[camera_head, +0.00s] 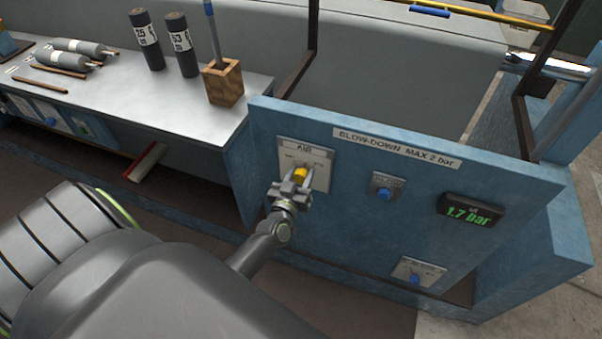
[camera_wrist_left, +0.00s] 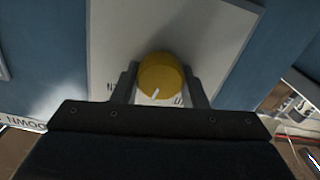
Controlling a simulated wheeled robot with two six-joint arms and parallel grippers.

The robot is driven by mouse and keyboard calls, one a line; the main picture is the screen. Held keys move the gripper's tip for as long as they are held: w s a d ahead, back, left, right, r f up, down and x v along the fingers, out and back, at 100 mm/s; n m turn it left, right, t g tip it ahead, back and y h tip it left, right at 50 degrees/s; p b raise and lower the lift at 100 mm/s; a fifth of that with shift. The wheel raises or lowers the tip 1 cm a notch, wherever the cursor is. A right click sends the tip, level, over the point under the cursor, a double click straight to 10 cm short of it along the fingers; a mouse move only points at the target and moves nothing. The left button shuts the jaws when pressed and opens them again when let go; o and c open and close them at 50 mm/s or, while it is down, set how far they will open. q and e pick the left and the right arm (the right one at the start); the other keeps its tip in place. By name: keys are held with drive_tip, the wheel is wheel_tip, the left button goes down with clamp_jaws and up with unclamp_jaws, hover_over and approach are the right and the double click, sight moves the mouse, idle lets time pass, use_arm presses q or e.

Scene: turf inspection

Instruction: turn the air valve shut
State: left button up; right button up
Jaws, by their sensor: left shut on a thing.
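The yellow air valve knob (camera_head: 300,173) sits on the white AIR plate (camera_head: 318,156) on the blue panel. My left gripper (camera_head: 295,181) is at the knob, its fingers on either side of it. In the left wrist view the knob (camera_wrist_left: 160,77) is round, with a white pointer mark on its face, and lies between the two fingers (camera_wrist_left: 160,90). The fingers are shut on it. The lettering on the plate is partly hidden by the gripper. My right gripper is not in view.
The blue panel (camera_head: 350,220) also bears a display (camera_head: 470,211) reading 1.7 Bar and blue buttons (camera_head: 384,193) (camera_head: 415,280). A metal bench (camera_head: 150,100) at the left holds dark cylinders (camera_head: 182,45) and a wooden pen block (camera_head: 223,82).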

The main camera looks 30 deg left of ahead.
use_arm(q)
drive_tip(key=n, duration=0.5)
drive_tip(key=shift+a+f+n+b, duration=0.1)
drive_tip(key=shift+n+b, duration=0.2)
drive_tip(key=n+b, duration=0.1)
drive_tip(key=n, duration=0.4)
drive_tip(key=shift+n, duration=0.3)
drive_tip(key=o, duration=1)
